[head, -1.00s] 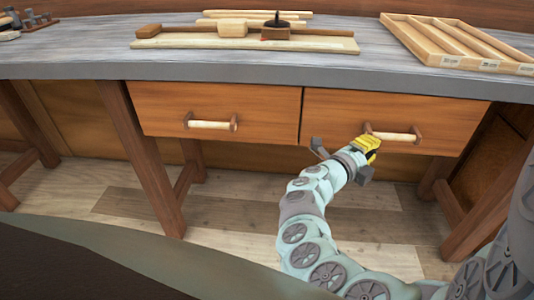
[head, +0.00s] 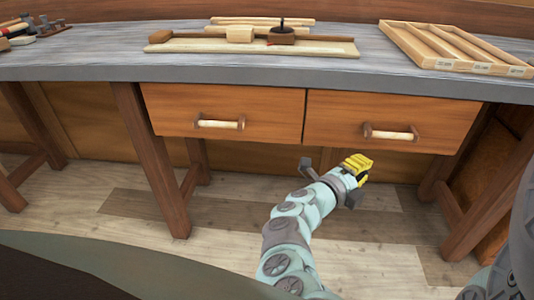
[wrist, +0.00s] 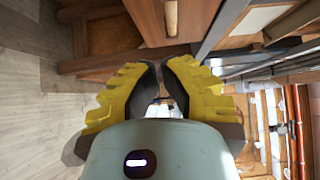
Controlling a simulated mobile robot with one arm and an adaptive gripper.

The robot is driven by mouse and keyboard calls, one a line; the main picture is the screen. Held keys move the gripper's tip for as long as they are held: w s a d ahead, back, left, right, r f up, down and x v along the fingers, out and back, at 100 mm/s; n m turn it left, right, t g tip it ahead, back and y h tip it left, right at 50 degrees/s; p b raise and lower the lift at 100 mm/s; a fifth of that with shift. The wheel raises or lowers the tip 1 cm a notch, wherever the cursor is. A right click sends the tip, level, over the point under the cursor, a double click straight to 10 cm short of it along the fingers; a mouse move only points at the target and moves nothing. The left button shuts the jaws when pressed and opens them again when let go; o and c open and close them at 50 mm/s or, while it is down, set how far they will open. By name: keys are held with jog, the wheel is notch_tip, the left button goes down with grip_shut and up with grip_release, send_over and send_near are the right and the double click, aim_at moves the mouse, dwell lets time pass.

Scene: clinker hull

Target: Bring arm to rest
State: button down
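My gripper (head: 358,166), with yellow fingers, is in front of and below the right drawer (head: 390,121), left of and below its handle (head: 391,134), and apart from it. My arm bends up towards it from the bottom of the head view. In the wrist view, the two yellow fingers of my gripper (wrist: 160,66) curve towards each other with a narrow gap showing between them. Whether the tips touch is unclear. I see nothing held between them. The left drawer (head: 225,111) has a similar handle (head: 219,124). Both drawers look closed.
The workbench (head: 250,72) carries a long board (head: 200,46) with wooden tools, a divided wooden tray (head: 456,62) at right, and small tools at far left. Bench legs (head: 150,160) stand on both sides of the drawers. The wooden floor (head: 230,222) in front is clear.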

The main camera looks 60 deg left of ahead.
jog(key=s, duration=0.4)
jog(key=shift+s+a+r+p, duration=0.15)
jog(key=shift+s+r+p, duration=0.1)
jog(key=shift+r+p, duration=0.05)
